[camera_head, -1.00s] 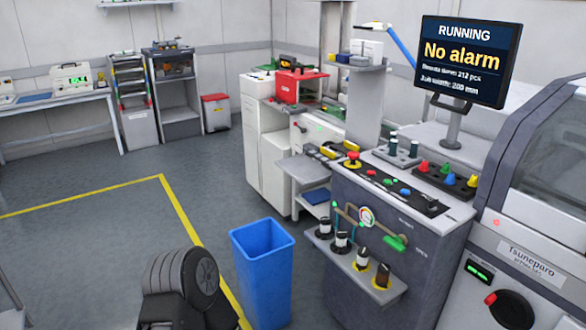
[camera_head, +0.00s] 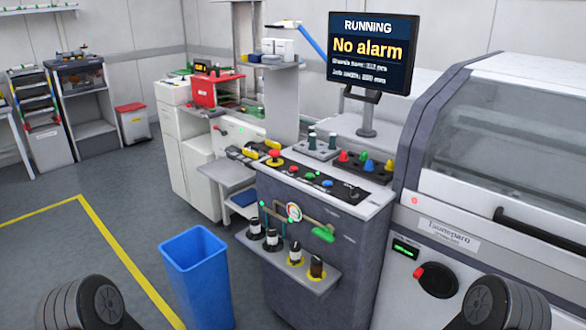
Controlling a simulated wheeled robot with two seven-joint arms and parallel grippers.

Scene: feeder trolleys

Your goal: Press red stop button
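A red mushroom-shaped stop button (camera_head: 274,154) on a yellow base sits at the left end of the black control panel (camera_head: 320,180). The panel lies on top of the grey cabinet (camera_head: 310,226) in the middle of the view. Smaller red, green and blue buttons are further right along the same panel. Only rounded dark links of my two arms show, at the bottom left and bottom right corners. Neither of my grippers is in view, and nothing of mine is near the button.
A blue bin (camera_head: 197,275) stands on the floor left of the cabinet. A shelf (camera_head: 290,262) with several small bottles juts from the cabinet front. A monitor (camera_head: 372,53) reads "RUNNING, No alarm". A large machine (camera_head: 500,200) fills the right. Open floor lies left.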

